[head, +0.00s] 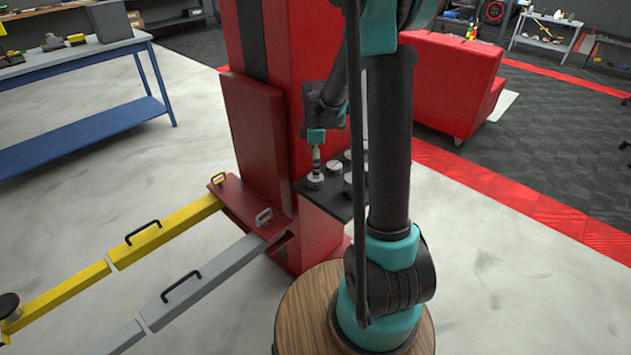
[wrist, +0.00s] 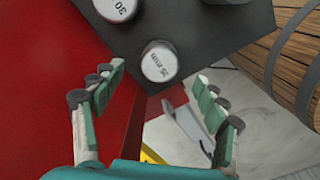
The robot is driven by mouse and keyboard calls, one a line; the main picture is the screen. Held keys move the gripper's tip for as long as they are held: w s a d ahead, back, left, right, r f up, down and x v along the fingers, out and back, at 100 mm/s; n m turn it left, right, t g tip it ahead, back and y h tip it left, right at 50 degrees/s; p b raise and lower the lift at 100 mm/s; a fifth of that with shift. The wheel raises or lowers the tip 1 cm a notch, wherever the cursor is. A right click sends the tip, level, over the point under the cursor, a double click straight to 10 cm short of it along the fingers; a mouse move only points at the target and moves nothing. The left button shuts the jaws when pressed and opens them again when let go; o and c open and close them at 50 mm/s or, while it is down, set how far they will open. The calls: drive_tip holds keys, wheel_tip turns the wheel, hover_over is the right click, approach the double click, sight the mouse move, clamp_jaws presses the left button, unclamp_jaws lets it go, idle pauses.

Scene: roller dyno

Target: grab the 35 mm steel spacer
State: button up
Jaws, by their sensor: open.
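The 35 mm steel spacer (wrist: 160,63) is a short cylinder with a white top marked "35 mm". It stands upright near a corner of a dark shelf (wrist: 215,42) in the wrist view. In the head view, the spacer (head: 315,181) at the shelf's left end appears to be the same one. My gripper (wrist: 158,82) is open, with one finger on each side of the spacer in the wrist picture. No contact shows, and I cannot tell the height gap. In the head view my gripper (head: 316,158) is just above that spacer, small and partly unclear.
A spacer marked "30" (wrist: 115,7) stands nearby on the shelf. Several other spacers (head: 337,167) stand there, partly hidden by my arm. The red lift column (head: 285,80) rises directly behind the shelf. Yellow (head: 165,230) and grey (head: 205,285) lift arms extend at lower left.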

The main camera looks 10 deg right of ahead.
sight(316, 180)
drive_tip(key=shift+a+f, duration=0.1)
drive_tip(key=shift+f, duration=2.85)
drive_tip(key=c, duration=1.5)
drive_tip(key=shift+o, duration=0.2)
drive_tip(key=shift+r, duration=0.1)
